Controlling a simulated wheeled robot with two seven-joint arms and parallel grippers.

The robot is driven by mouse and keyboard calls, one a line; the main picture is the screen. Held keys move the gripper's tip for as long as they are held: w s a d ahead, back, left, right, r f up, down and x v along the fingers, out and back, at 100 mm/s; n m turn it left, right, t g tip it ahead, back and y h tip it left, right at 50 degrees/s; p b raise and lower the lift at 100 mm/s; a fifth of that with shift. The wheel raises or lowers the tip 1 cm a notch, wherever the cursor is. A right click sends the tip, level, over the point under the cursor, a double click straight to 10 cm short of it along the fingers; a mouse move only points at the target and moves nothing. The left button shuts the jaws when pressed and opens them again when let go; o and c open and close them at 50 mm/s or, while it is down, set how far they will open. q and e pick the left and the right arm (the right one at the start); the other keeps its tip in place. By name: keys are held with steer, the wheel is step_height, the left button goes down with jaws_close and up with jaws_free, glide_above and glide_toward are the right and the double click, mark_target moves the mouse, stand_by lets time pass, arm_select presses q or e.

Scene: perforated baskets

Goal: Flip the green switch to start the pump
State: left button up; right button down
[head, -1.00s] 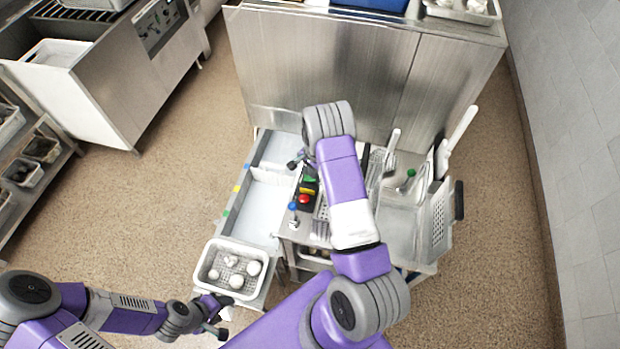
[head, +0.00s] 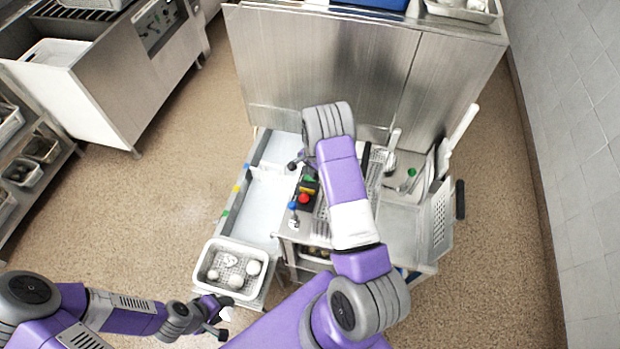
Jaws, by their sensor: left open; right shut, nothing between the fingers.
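A small black control box (head: 310,202) on the steel unit carries a green switch (head: 309,179), a yellow part and a red button (head: 304,198). My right arm passes just to the right of the box and hides part of that area. My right gripper (head: 294,164) is shut and empty, above and left of the green switch in the picture; contact cannot be made out. The switch's exact position is too small to tell. My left gripper (head: 222,327) is open at the lower left, near the basket, away from the box.
A white perforated basket (head: 205,262) holding several pale round items stands at the front left. A long pale trough (head: 255,205) lies left of the box. A blue-topped tap (head: 292,206) stands in front of the box. Racks and utensils crowd the right side. Floor at left is clear.

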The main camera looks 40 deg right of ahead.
steer(key=shift+f+b, duration=0.5)
steer(key=shift+f, duration=0.1)
steer(key=shift+r, duration=0.1)
steer(key=shift+r+p, duration=2.05)
steer(key=shift+r, duration=1.4)
